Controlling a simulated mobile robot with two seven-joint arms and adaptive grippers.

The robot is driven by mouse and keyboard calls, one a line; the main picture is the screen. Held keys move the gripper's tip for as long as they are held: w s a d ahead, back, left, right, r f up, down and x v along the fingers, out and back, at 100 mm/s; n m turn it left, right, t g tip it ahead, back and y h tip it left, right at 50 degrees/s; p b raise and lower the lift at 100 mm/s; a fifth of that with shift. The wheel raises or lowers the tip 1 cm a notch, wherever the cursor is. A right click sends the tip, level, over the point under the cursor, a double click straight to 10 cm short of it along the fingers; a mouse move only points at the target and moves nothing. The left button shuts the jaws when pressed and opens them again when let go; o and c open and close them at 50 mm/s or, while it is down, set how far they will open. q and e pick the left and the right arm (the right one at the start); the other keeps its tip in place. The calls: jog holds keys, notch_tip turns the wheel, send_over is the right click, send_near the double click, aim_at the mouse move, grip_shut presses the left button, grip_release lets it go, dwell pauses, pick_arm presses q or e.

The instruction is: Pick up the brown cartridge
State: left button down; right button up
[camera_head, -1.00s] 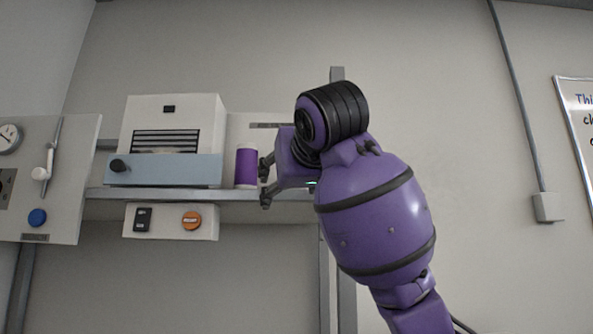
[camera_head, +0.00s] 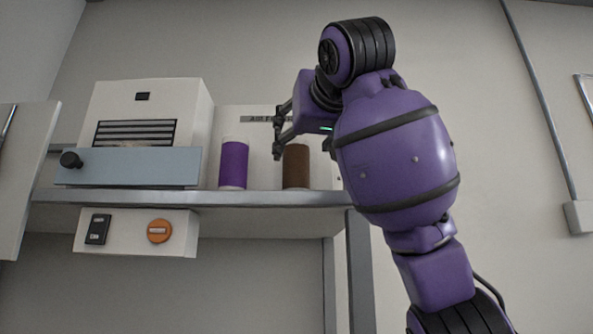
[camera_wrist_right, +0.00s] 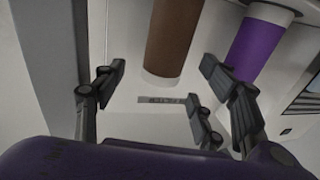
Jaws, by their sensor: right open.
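The brown cartridge (camera_head: 296,167) stands upright on the shelf, to the right of a purple cartridge (camera_head: 234,165) with white ends. My right gripper (camera_head: 280,134) is open and empty, near the top of the brown cartridge and slightly to its left in the head view. In the right wrist view the brown cartridge (camera_wrist_right: 172,38) shows beyond the spread fingers of my right gripper (camera_wrist_right: 165,95), between them across the picture. The purple cartridge (camera_wrist_right: 257,48) is close to the fingers on the right there. My left gripper is not in view.
A white machine (camera_head: 150,105) with a blue-grey front bar and black knob stands left of the cartridges. The shelf (camera_head: 200,198) carries them. Below hangs a panel (camera_head: 136,232) with a black switch and an orange knob. A white labelled panel stands behind the cartridges.

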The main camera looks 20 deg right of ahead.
aim_at(299, 146)
jog(key=w, duration=0.4)
jog(key=shift+w+a+f, duration=0.1)
jog(key=shift+w+f, duration=0.05)
jog(key=shift+w, duration=0.5)
jog(key=c, duration=1.3)
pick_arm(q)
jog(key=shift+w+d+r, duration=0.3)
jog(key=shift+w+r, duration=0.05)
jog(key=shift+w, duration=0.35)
pick_arm(e)
jog(key=shift+c, duration=0.6)
